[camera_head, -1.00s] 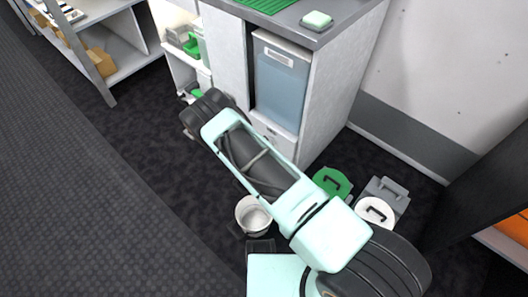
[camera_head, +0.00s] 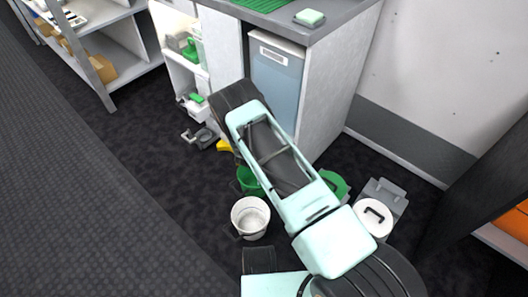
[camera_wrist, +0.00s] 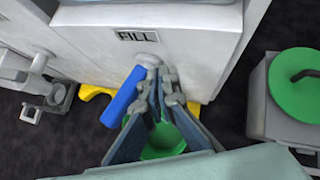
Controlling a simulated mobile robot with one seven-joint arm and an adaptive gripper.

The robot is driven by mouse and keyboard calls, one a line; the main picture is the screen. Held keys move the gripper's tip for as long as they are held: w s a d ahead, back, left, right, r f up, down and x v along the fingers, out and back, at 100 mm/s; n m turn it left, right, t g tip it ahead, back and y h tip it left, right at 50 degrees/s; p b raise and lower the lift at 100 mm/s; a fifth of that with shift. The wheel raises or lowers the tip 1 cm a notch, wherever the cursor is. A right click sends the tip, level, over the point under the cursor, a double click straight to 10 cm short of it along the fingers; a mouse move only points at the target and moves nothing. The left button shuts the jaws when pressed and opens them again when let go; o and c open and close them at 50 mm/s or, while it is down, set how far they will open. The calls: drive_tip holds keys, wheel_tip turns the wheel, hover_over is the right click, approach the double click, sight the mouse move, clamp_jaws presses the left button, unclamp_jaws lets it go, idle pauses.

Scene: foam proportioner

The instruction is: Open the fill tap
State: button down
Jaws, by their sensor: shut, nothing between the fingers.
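In the wrist view, the fill tap's blue lever (camera_wrist: 122,96) slants down and left from a grey tap body (camera_wrist: 149,61). The tap is on the front of a white cabinet, just under a "FILL" label (camera_wrist: 138,36). My gripper (camera_wrist: 163,76) is shut and empty, with its fingertips just right of the lever and close to the tap body. I cannot tell whether they touch. The fingers hide the lower part of the tap. A green bucket (camera_wrist: 163,142) is below the fingers, partly hidden. In the head view, my arm hides the tap and gripper.
In the head view, a white bucket (camera_head: 250,218) stands left of my arm near the green bucket (camera_head: 248,181). A green-lidded container (camera_wrist: 298,84) is right of my gripper. A grey fitting (camera_wrist: 38,85) is on the left.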

drive_tip(key=shift+w+d+b, duration=0.1)
drive_tip(key=shift+w+b, duration=0.25)
drive_tip(key=shift+w, duration=0.1)
idle(0.3)
idle(1.4)
drive_tip(key=shift+w+a+b, duration=0.1)
drive_tip(key=shift+a+b, duration=0.35)
drive_tip(key=shift+a, duration=0.35)
drive_tip(key=shift+d, duration=0.1)
